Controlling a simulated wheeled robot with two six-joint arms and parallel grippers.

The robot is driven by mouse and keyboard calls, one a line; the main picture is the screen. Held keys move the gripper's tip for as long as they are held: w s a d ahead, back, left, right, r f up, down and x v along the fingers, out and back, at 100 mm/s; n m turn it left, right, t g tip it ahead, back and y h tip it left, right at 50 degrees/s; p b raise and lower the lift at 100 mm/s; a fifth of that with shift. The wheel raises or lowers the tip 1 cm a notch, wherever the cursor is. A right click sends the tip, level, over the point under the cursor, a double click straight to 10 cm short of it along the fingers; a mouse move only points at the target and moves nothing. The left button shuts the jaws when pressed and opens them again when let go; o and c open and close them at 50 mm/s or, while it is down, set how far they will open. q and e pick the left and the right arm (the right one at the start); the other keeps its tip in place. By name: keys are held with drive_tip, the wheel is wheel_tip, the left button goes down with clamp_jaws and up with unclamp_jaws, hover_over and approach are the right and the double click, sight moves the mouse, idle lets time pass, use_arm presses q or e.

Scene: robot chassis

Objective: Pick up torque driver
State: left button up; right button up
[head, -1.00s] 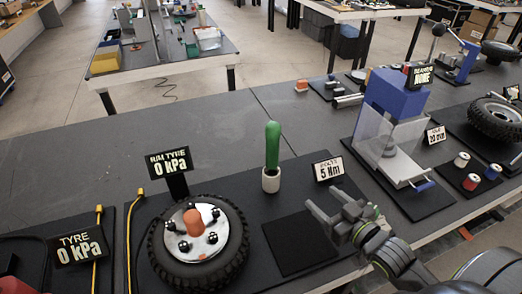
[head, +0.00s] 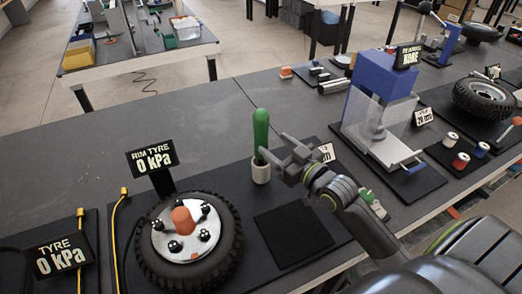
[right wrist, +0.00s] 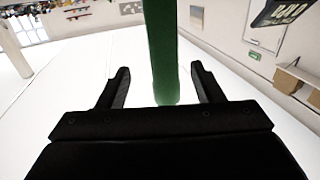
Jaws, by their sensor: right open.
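The torque driver (head: 261,130) has a green handle and stands upright in a small white holder (head: 261,173) on the bench. My right gripper (head: 272,147) is open just to the right of the driver, at the lower part of its handle. In the right wrist view the green handle (right wrist: 163,50) shows between the two spread fingers, with gaps on both sides. I cannot tell how deep it lies between them. My left gripper is not in view.
A tyre on a rim (head: 190,240) lies left of the holder, with a "RIM TYRE 0 kPa" display (head: 152,158) behind it. A blue press (head: 378,110) stands to the right. The torque display (head: 326,152) is partly hidden by my gripper. A black mat (head: 292,233) is bare.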

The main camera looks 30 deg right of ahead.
sight(266, 140)
drive_tip(key=shift+a+f+x, duration=0.1)
drive_tip(key=shift+x, duration=1.5)
drive_tip(key=shift+a+f+x, duration=0.1)
drive_tip(key=shift+a+x, duration=0.05)
drive_tip(key=shift+x, duration=1.4)
drive_tip(key=shift+s, duration=0.1)
drive_tip(key=c, duration=1.1)
drive_tip(key=shift+r, duration=0.15)
drive_tip(key=shift+c, duration=0.2)
